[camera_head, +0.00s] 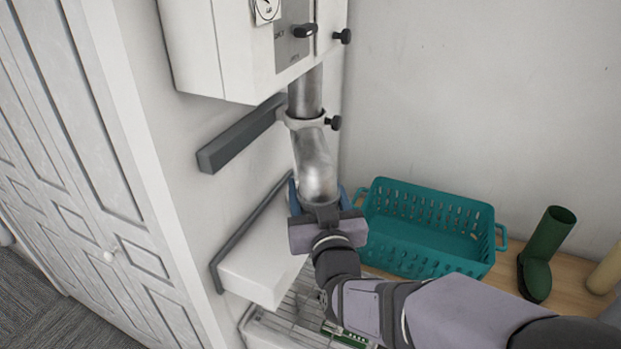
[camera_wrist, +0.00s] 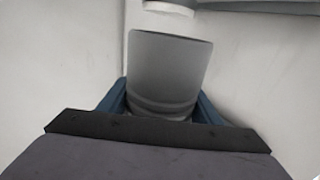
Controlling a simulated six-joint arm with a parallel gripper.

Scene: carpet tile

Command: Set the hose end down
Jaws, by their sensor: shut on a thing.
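The hose end, a shiny grey cylinder (camera_head: 315,165), stands nearly upright below a pale clamp ring (camera_head: 302,121) under the white wall unit (camera_head: 240,45). My gripper (camera_head: 320,193) is shut on its lower part, with a blue finger on each side. In the wrist view the grey cylinder (camera_wrist: 168,75) rises between the blue fingers (camera_wrist: 160,103). Its top edge shows there, apart from a white ring (camera_wrist: 168,8) above. Its lower end is hidden behind my gripper.
A white ledge (camera_head: 262,265) with a grey rail is at lower left. A rack (camera_head: 290,318) lies below, partly behind my arm. A teal basket (camera_head: 430,240), a green boot (camera_head: 545,250) and a tan cylinder (camera_head: 607,270) are on the right. A grey bar (camera_head: 240,135) juts from the wall.

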